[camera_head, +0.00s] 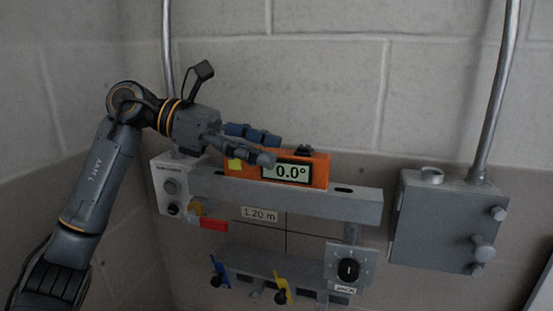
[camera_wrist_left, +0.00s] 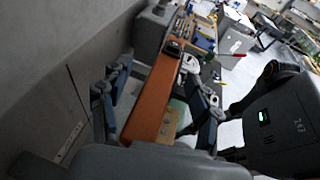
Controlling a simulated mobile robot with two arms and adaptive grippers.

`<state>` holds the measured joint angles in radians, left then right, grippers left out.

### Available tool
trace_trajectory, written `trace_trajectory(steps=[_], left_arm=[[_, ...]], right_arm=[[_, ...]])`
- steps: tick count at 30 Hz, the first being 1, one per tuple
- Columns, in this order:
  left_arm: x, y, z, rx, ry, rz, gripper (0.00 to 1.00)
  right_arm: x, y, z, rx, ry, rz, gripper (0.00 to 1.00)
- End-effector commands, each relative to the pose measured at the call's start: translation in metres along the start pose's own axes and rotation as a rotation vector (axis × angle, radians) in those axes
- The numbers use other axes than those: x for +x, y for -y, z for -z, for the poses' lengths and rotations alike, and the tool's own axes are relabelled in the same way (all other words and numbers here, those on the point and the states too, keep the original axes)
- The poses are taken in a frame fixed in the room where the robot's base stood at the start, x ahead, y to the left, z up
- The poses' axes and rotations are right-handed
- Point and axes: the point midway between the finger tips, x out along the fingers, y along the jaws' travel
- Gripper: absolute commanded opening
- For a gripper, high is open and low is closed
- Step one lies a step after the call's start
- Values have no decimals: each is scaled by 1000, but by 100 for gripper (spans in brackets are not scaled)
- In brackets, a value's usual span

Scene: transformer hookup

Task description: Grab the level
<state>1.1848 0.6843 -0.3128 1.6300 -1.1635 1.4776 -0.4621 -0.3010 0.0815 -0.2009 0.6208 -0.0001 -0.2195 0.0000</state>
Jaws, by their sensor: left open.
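The level is an orange block with a digital display reading 0.0° (camera_head: 318,174). It rests on top of a grey horizontal bar (camera_head: 335,206) on the wall. My left gripper (camera_head: 268,150) reaches in from the left over the level's left part, its fingers open and partly covering it. In the left wrist view the orange level (camera_wrist_left: 154,98) runs lengthwise between the two spread fingers of the left gripper (camera_wrist_left: 157,85), with a gap visible on the left side. Whether a finger touches it, I cannot tell. My right gripper is not in view.
A grey box (camera_head: 440,225) with knobs and a conduit stands right of the bar. A small box with knobs (camera_head: 172,186) is at its left end. Below are a dial box marked JACK (camera_head: 350,266) and blue (camera_head: 219,272) and yellow (camera_head: 281,289) levers.

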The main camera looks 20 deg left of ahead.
Motion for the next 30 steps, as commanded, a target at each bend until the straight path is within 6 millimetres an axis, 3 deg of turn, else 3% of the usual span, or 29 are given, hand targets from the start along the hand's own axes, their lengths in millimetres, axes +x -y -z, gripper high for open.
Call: trace_trajectory(steps=[4, 13, 23, 30], left_arm=[[0, 0, 1, 0, 0, 0, 61], [0, 0, 1, 0, -1, 0, 0], [-1, 0, -1, 1, 0, -1, 0], [-4, 0, -13, 5, 1, -1, 0]], right_arm=[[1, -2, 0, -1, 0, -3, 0], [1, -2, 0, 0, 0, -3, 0], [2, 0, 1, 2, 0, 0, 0], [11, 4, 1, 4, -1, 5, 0]])
